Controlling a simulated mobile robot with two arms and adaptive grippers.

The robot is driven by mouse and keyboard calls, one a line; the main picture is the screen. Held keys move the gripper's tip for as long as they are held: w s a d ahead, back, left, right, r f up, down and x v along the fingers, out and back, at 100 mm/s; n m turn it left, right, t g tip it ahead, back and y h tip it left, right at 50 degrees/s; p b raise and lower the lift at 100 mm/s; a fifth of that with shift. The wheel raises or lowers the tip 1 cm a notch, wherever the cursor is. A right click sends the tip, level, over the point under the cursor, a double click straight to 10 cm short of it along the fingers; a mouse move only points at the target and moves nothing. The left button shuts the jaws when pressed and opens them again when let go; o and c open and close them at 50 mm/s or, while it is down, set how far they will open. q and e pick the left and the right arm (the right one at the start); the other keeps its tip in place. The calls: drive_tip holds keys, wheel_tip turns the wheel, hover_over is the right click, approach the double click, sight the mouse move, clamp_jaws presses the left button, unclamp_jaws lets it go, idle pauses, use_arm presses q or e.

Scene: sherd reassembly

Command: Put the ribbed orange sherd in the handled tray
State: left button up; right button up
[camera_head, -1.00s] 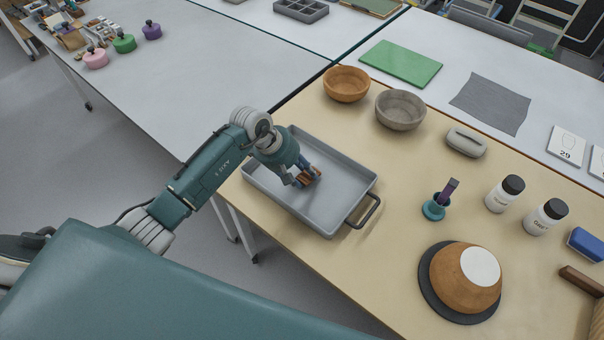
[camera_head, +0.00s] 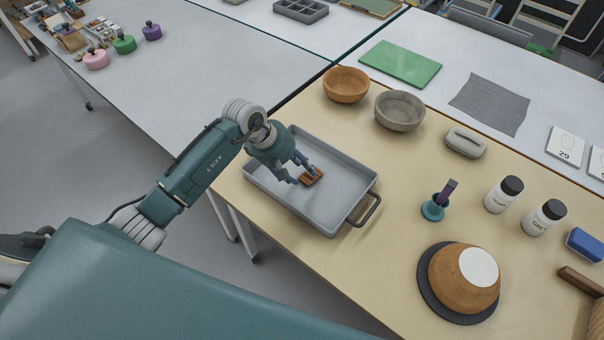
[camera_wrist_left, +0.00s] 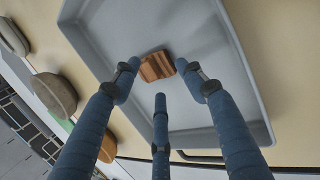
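The ribbed orange sherd (camera_head: 312,178) lies on the floor of the grey handled tray (camera_head: 273,203), near its middle. It also shows in the left wrist view (camera_wrist_left: 156,66), just beyond my fingertips, with its ribbed face visible. The tray's floor (camera_wrist_left: 120,30) surrounds it there. My left gripper (camera_head: 305,175) is over the tray, beside the sherd. In the left wrist view its three fingers (camera_wrist_left: 158,80) are spread apart, with nothing held between them. My right gripper is in neither view.
An orange bowl (camera_head: 346,85) and a grey bowl (camera_head: 400,110) stand behind the tray. A blue-green holder (camera_head: 433,210), white jars (camera_head: 504,194) and an upturned brown bowl (camera_head: 465,278) on a dark disc are to the right. Bare table lies between.

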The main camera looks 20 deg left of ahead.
use_arm(q)
drive_tip(key=b+v, duration=0.1)
drive_tip(key=v, duration=0.8)
drive_tip(key=shift+r, duration=0.2)
